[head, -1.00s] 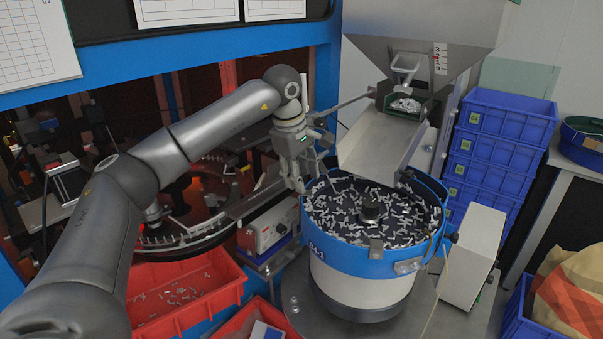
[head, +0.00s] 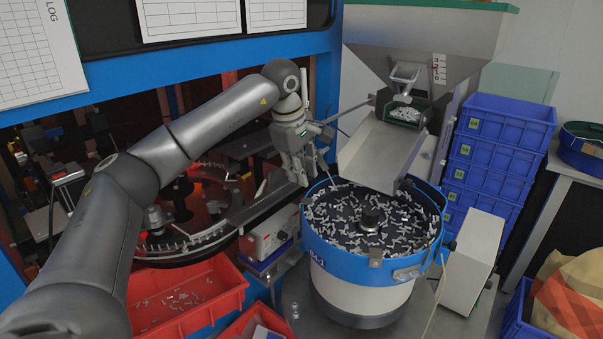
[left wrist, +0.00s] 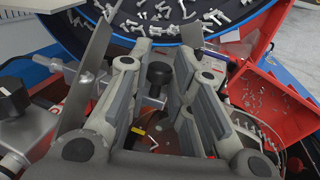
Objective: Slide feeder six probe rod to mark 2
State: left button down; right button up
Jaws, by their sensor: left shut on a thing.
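My left gripper (head: 304,178) is at the left rim of the blue and white feeder bowl (head: 322,250), which is full of small light parts. In the left wrist view its fingers (left wrist: 160,85) stand on either side of a dark round knob (left wrist: 158,72) and are shut on it. I cannot tell whether this knob belongs to the probe rod. A thin dark rod (head: 325,172) shows beside the gripper, slanting near the bowl's rim. A white scale (head: 439,69) with small marks and a red pointer is on the grey hopper (head: 415,35); its figures are hard to read. My right gripper is not in view.
A metal chute (head: 380,155) slopes from the hopper towards the bowl. Blue crates (head: 500,150) are stacked at the right. A red bin (head: 185,300) with loose parts is at the lower left. A grey control box (head: 268,242) stands close below my gripper.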

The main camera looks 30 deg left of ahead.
pick_arm(q)
jog(key=c, duration=1.3)
grip_release()
jog(key=shift+w+f, duration=0.15)
jog(key=shift+f, duration=0.15)
jog(key=shift+r, duration=0.2)
jog(key=v, duration=1.1)
jog(key=shift+r, duration=0.35)
